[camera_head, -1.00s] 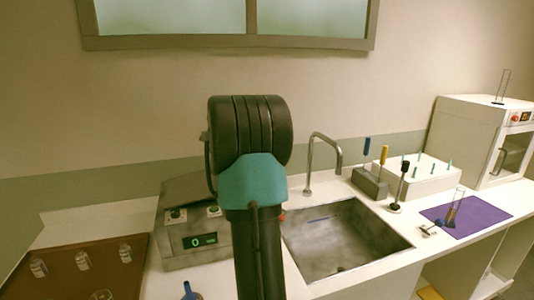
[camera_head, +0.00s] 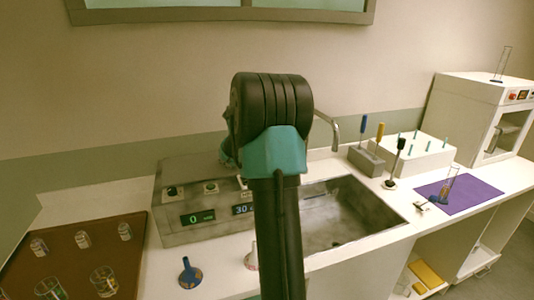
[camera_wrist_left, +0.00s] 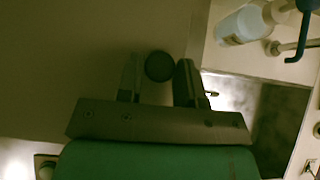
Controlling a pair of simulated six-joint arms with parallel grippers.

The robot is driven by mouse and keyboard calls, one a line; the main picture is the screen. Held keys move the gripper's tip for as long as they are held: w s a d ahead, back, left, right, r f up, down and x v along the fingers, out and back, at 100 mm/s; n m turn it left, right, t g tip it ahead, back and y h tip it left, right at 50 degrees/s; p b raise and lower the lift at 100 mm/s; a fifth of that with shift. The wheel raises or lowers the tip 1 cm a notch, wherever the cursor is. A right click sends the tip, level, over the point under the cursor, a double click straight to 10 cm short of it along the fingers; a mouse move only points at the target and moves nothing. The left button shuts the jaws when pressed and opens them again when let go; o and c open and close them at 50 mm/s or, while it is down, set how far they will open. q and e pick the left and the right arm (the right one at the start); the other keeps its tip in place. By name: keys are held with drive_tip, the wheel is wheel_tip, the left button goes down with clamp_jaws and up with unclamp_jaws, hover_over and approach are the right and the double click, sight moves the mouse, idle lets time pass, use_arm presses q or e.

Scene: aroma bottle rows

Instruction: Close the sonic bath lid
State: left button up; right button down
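The sonic bath (camera_head: 185,222) is a grey box with green and blue number displays, left of the sink in the head view. My arm hides part of it, and its lid's angle is unclear there. In the left wrist view a broad dark flat surface, seemingly the lid (camera_wrist_left: 60,60), fills the left side. A round dark knob (camera_wrist_left: 159,67) shows between the fingers of my left gripper (camera_wrist_left: 160,80). The fingers stand apart on either side of the knob, and I see no clear grip on it. In the head view my arm hides this gripper. My right gripper is not in view.
The sink (camera_head: 340,215) lies right of the bath. A brown tray (camera_head: 75,255) with several glass jars is at the left. A blue stand (camera_head: 189,272) stands in front of the bath. A purple mat (camera_head: 462,195) and white oven (camera_head: 480,110) are farther right.

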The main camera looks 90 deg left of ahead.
use_arm(q)
drive_tip(key=o, duration=0.3)
drive_tip(key=shift+f, duration=0.2)
drive_tip(key=shift+o, duration=0.2)
drive_tip(key=shift+w+d+r, duration=0.1)
drive_tip(key=shift+v, duration=0.85)
drive_tip(key=v, duration=1.5)
drive_tip(key=shift+d+r, duration=0.2)
drive_tip(key=shift+r, duration=0.1)
